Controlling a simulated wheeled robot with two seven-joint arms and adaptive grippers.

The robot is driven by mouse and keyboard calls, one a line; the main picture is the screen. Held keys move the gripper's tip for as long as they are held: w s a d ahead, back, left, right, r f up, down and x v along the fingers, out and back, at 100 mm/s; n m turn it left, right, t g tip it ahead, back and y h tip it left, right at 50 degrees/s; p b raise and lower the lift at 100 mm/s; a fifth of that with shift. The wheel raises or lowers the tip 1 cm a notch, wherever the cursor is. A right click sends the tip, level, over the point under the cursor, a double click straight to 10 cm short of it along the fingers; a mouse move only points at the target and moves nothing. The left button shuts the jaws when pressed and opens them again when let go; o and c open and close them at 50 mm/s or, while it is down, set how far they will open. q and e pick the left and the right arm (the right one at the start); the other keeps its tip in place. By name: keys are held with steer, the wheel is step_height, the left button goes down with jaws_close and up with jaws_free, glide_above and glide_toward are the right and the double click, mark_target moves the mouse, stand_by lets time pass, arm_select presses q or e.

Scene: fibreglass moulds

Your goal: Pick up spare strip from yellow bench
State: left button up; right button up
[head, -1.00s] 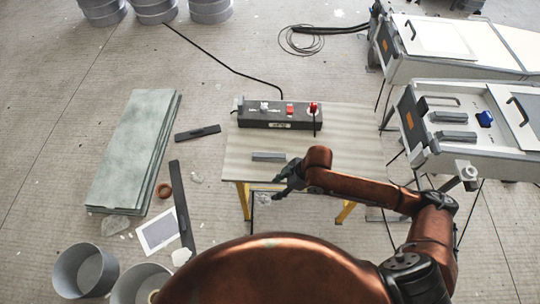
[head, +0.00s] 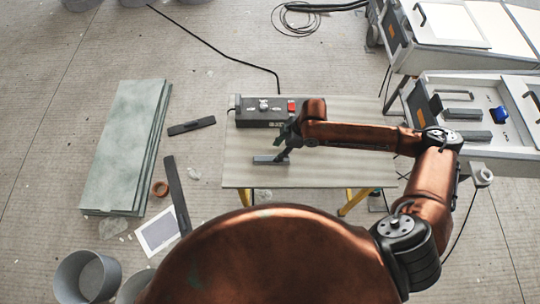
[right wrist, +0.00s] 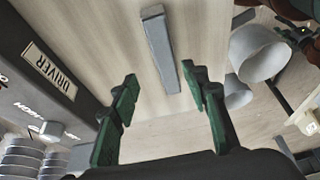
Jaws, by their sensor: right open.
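The spare strip, a short grey bar (head: 268,160), lies flat on the pale top of the yellow-legged bench (head: 330,177). My right gripper (head: 286,152) is over the bench at the strip's right end, which it partly hides. In the right wrist view the strip (right wrist: 159,48) lies beyond the open green fingers (right wrist: 159,78), its near end lined up between the fingertips. The fingers hold nothing. I cannot tell how high they are above the bench top.
A dark control box (head: 260,112) with a red switch stands at the bench's back edge, close to my right gripper; its DRIVER label (right wrist: 50,70) shows in the right wrist view. White machines (head: 470,110) stand on the right. Greenish sheets (head: 125,150) and grey buckets (head: 85,277) are on the left floor.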

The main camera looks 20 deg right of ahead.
mark_target(258, 160)
steer(key=shift+s+a+f, duration=0.1)
steer(key=shift+a+f, duration=0.05)
steer(key=shift+f, duration=0.45)
steer(key=shift+s+a+f, duration=0.1)
steer(key=shift+f, duration=0.5)
steer(key=b+x, duration=0.1)
steer(key=x, duration=0.2)
steer(key=shift+s+a+f, duration=0.1)
steer(key=shift+a+f, duration=0.2)
steer(key=shift+r, duration=0.1)
steer(key=c, duration=0.6)
arm_select(q)
steer(key=shift+s+f, duration=0.75)
steer(key=shift+s, duration=0.1)
arm_select(e)
jaws_close()
